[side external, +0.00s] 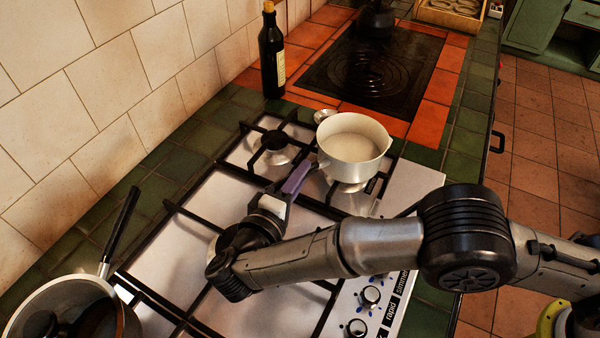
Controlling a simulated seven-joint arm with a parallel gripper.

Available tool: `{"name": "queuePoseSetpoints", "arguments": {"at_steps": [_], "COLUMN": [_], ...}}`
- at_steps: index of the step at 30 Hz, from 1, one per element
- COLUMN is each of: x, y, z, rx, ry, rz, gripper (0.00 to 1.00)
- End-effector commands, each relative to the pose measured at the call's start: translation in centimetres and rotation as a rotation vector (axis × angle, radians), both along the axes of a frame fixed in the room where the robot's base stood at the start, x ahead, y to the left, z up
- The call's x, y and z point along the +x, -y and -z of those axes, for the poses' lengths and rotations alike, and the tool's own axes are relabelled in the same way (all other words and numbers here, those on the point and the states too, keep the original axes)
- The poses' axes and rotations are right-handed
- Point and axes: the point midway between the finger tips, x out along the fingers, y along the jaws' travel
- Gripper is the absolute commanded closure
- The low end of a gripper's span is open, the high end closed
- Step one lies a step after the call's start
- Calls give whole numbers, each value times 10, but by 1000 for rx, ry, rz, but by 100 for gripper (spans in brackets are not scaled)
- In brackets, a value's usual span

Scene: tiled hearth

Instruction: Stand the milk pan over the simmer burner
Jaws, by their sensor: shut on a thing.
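The milk pan (345,174) is cream-white with a pouring lip and a purple handle (297,177); its inside looks pale. It is upright over the far right part of the gas hob (235,197). My gripper (284,196) is shut on the handle, to the left of the pan's body. The pan hides most of the burner beneath it, and I cannot tell whether its base touches the grate. Knobs (370,296) sit on the hob's front right, beside labels that seem to read "rapid" and "simmer" (404,280).
A dark bottle (271,60) stands behind the hob near the tiled wall. A pot with a black handle (62,290) is at lower left. A small metal item (324,115) lies behind the pan. The far left burner (275,146) is bare. A black hotplate (372,68) lies beyond.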

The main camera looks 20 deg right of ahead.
Motion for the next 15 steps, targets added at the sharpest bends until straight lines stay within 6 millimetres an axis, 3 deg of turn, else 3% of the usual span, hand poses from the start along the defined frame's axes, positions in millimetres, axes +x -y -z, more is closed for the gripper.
{"name": "queuePoseSetpoints", "arguments": {"at_steps": [6,7,12,15], "x": [0,0,0,0], "y": [0,0,0,0], "z": [2,1,2,3], "rx": [0,0,0,0], "ry": [4,4,3,1], "rz": [0,0,0,0], "gripper": [100,79,48,48]}}
